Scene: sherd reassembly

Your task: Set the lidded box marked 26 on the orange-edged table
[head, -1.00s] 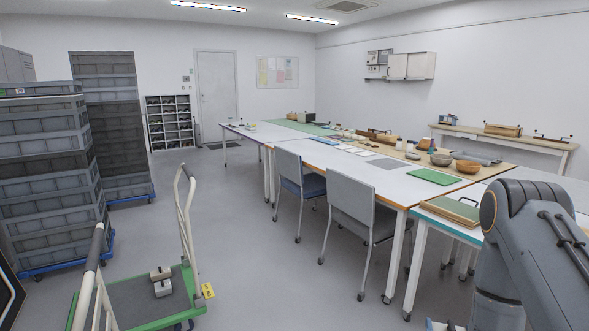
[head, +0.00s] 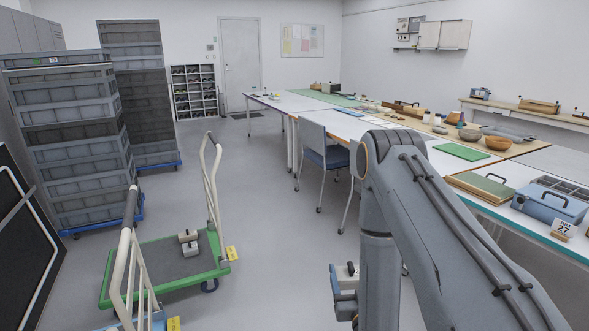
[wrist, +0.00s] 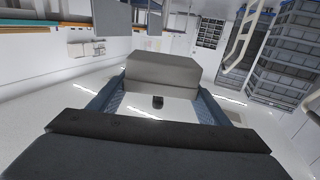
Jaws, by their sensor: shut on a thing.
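My gripper (head: 343,290) shows low in the middle of the head view, left of my arm. It is shut on a pale grey block-like thing (head: 349,272). In the wrist view, that grey thing (wrist: 162,72) sits between the blue fingers, with a small dark knob on it. No number shows on it, so I cannot tell whether it is the box marked 26. The orange-edged table (head: 346,126) is ahead, partly hidden by my arm. A blue lidded box (head: 549,203) with a tag reading 27 stands on the teal-edged table (head: 508,212) at right.
A green-edged trolley (head: 160,262) carrying a small grey thing (head: 188,242) stands at left front. Stacked grey crates (head: 75,140) are behind it. A blue chair (head: 325,150) stands before the tables. Tools and bowls (head: 495,143) crowd the far tabletop. Open floor lies between trolley and tables.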

